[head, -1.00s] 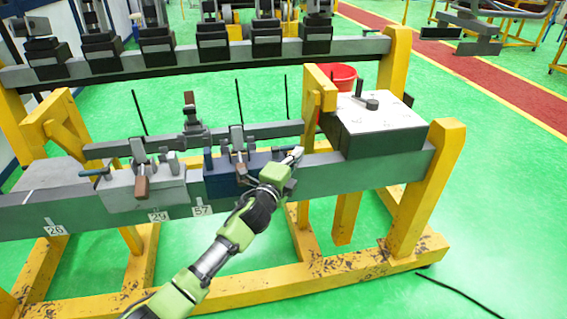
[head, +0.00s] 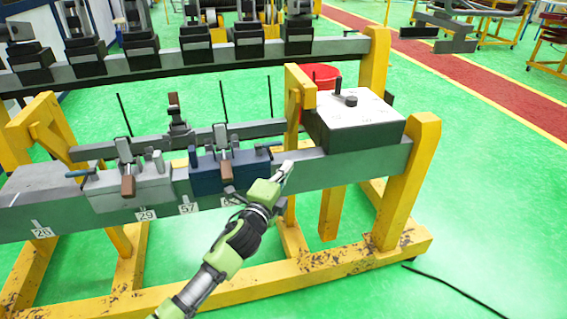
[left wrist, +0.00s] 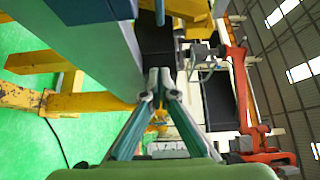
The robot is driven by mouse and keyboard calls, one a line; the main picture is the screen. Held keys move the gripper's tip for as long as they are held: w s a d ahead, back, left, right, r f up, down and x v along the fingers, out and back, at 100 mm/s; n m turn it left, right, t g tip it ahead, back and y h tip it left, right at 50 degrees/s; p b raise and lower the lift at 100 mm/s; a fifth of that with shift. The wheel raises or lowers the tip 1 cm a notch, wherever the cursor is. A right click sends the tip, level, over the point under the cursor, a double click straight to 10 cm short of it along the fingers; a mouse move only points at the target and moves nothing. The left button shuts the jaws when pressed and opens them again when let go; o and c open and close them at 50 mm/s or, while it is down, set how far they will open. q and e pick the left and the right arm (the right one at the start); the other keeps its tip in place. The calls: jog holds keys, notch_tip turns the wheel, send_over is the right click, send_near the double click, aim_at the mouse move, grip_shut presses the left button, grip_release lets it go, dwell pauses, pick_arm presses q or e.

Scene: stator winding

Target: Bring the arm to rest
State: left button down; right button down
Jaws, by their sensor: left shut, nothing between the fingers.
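My left arm reaches up from the bottom of the head view. Its gripper (head: 286,176) is shut and empty in front of the grey beam (head: 330,168), just right of the blue clamp block (head: 225,178). In the left wrist view the two fingers (left wrist: 158,75) come together at their tips with nothing between them. The beam's side shows close by, on the left of that view. I cannot tell whether the gripper touches the beam. My right gripper is not in view.
A grey clamp block (head: 130,190) sits left of the blue one. A box with a white top (head: 358,112) stands on the beam at right. Yellow frame legs (head: 405,185) support the beam. Green floor (head: 490,200) is free at right.

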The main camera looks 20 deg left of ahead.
pick_arm(q)
jog(key=s+d, duration=0.3)
jog(key=s, duration=0.2)
jog(key=s+a+f+n+g+y, duration=0.1)
jog(key=s+a+f+n+g, duration=0.3)
jog(key=f, duration=0.9)
jog(key=s+f+n+g, duration=0.1)
jog(key=s+f, duration=0.5)
jog(key=f, duration=0.7)
jog(key=s+a+f+n+g+y, duration=0.1)
jog(key=s+a+f+n+g, duration=0.3)
jog(key=f, duration=0.9)
jog(key=s+f+n+g, duration=0.2)
jog(key=s+f, duration=0.6)
jog(key=s, duration=0.3)
jog(key=s+f+n+g, duration=0.2)
jog(key=s+f, duration=0.6)
jog(key=s, duration=0.3)
jog(key=s+f+n+g, duration=0.2)
jog(key=s, duration=0.8)
jog(key=s+a+f+n+g, duration=0.1)
jog(key=s+f+n, duration=0.1)
jog(key=s, duration=0.9)
jog(key=shift+s+f+g+p, duration=0.15)
jog(key=shift+f+g+p, duration=0.25)
jog(key=shift+f, duration=0.45)
